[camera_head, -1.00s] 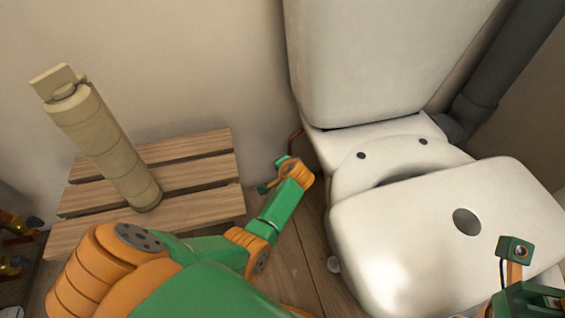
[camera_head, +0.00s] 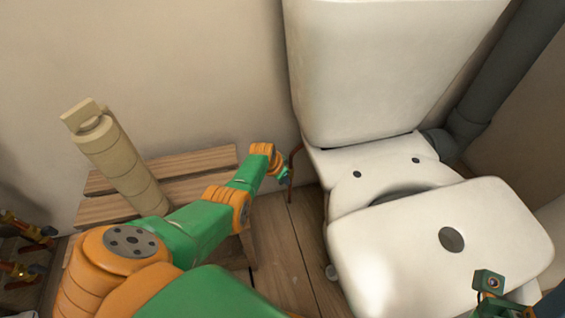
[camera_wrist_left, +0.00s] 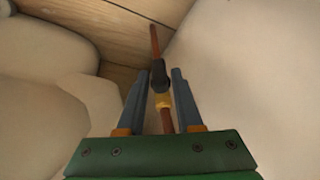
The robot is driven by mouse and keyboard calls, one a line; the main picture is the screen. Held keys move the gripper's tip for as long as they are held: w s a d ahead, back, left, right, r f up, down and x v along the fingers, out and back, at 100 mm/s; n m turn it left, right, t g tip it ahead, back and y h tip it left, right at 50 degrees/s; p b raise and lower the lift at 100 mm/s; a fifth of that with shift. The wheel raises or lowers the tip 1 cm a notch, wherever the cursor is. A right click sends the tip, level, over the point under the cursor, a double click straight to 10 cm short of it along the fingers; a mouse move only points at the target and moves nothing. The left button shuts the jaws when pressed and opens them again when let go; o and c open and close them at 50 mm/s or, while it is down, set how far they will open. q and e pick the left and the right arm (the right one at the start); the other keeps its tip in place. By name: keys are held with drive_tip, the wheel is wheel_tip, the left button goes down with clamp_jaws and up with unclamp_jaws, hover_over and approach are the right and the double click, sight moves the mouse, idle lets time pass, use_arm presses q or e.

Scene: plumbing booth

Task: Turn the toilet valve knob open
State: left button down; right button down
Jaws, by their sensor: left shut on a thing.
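The dark valve knob (camera_wrist_left: 159,74) sits on a brass valve body (camera_wrist_left: 163,101) on a thin copper pipe (camera_wrist_left: 154,40). The knob lies between the fingertips of my left gripper (camera_wrist_left: 159,80), which is shut on it. In the head view, my left gripper (camera_head: 283,174) is small and partly hidden by its wrist, beside the copper pipe (camera_head: 293,160) left of the toilet. The knob cannot be made out there. Part of my right wrist (camera_head: 490,284) shows at the lower right; its fingers are out of view.
The white toilet (camera_head: 400,230) with its cistern (camera_head: 390,70) stands close on the right. Brass fittings (camera_head: 25,270) are at far left. Some wooden floor (camera_head: 285,240) is clear.

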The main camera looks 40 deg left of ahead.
use_arm(q)
drive_tip(key=shift+a+h, duration=0.1)
drive_tip(key=shift+h, duration=0.3)
drive_tip(key=c, duration=0.8)
unclamp_jaws()
